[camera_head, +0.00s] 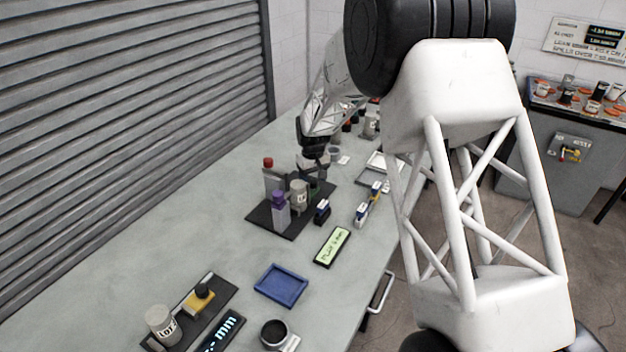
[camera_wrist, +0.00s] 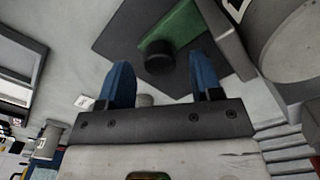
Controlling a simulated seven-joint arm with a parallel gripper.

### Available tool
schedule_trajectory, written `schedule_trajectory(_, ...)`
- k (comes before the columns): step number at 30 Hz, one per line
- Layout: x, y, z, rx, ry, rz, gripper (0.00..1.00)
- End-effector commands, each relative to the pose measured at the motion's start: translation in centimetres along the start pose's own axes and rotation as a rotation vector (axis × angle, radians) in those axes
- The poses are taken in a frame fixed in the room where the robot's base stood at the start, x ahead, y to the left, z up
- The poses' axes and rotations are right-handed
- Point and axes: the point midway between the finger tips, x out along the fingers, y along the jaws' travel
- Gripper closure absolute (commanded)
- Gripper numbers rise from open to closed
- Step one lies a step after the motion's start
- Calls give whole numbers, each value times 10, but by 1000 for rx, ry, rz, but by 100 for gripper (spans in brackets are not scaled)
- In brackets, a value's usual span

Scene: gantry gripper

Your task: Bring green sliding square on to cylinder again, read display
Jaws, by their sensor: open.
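The green sliding square (camera_wrist: 178,30) shows in the wrist view with a black knob (camera_wrist: 159,55) on it. My gripper (camera_wrist: 162,72) is open, with its two blue fingers apart on either side of the knob as seen from the wrist; I cannot tell how high above it they are. The grey cylinder (camera_head: 298,194) stands on a dark base plate (camera_head: 262,217) in the head view, and a large grey round body fills the wrist view's upper right. In the head view my gripper (camera_head: 314,168) is just behind the cylinder and mostly hides the green square. A greenish display (camera_head: 332,247) carries dark text, too small to read surely.
A purple-capped post (camera_head: 281,212) and a red-capped post (camera_head: 269,175) stand beside the cylinder. A blue tray (camera_head: 281,285) lies nearer. A second plate at the front holds a yellow slider (camera_head: 199,301) and a labelled cylinder (camera_head: 162,325). The table's left side is clear.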

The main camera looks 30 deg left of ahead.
Motion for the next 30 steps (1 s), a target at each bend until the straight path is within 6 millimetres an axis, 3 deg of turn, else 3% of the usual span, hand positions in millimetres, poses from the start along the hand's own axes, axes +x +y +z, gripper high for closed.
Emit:
schedule_trajectory(15, -60, 0, 0, 0, 2, 1, 41)
schedule_trajectory(30, -69, 0, 0, 0, 1, 0, 41)
